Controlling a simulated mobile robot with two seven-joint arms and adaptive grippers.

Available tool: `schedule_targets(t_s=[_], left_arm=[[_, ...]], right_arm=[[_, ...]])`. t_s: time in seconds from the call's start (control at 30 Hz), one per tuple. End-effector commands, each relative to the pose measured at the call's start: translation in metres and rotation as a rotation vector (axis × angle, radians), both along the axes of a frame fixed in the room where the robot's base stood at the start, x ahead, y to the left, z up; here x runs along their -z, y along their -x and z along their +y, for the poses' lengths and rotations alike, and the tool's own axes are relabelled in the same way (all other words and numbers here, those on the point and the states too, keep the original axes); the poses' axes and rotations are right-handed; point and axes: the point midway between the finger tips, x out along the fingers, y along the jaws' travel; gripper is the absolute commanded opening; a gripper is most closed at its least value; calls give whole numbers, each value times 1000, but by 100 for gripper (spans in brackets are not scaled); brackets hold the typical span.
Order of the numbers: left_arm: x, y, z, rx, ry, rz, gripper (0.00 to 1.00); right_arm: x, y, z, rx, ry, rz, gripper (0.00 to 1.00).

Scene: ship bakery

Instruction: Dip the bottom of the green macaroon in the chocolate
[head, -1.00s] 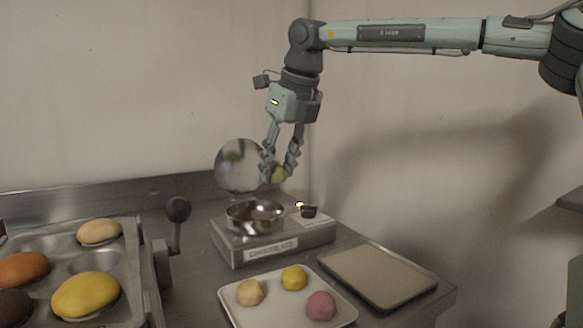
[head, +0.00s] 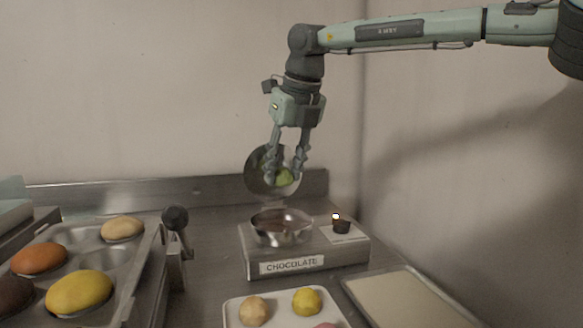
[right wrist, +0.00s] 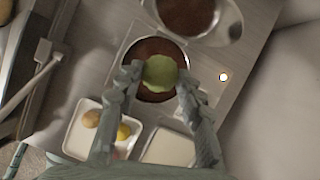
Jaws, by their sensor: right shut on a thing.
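The green macaroon (head: 284,177) is held between the fingertips of my right gripper (head: 286,174), above the metal chocolate bowl (head: 282,238) and apart from it. In the right wrist view the green macaroon (right wrist: 160,72) sits between the fingers of my right gripper (right wrist: 158,78), with the dark brown chocolate (right wrist: 150,47) showing around it. The bowl stands on a warmer labelled CHOCOLATE (head: 292,264). The bowl's round metal lid (head: 258,168) stands open behind the macaroon.
A white tray (head: 236,315) with yellow, tan and pink macaroons lies in front of the warmer. An empty baking tray (head: 405,300) is at right. A tin with several colored buns (head: 79,293) stands at left, beside a black-knobbed lever (head: 175,218). A wall rises behind.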

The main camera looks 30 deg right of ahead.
Motion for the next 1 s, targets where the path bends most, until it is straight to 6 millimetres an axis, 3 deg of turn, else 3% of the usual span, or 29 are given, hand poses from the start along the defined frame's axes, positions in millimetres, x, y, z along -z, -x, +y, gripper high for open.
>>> schedule_targets(t_s=[0.37,0.83,1.0], left_arm=[[-3,-10,1,-2,-1,-11,49],[1,-1,1,-2,-1,0,49],[-13,-11,-2,-9,4,-15,49]], right_arm=[[25,0,0,0,-1,2,23],[61,0,0,1,-1,0,23],[66,0,0,1,0,-1,23]])
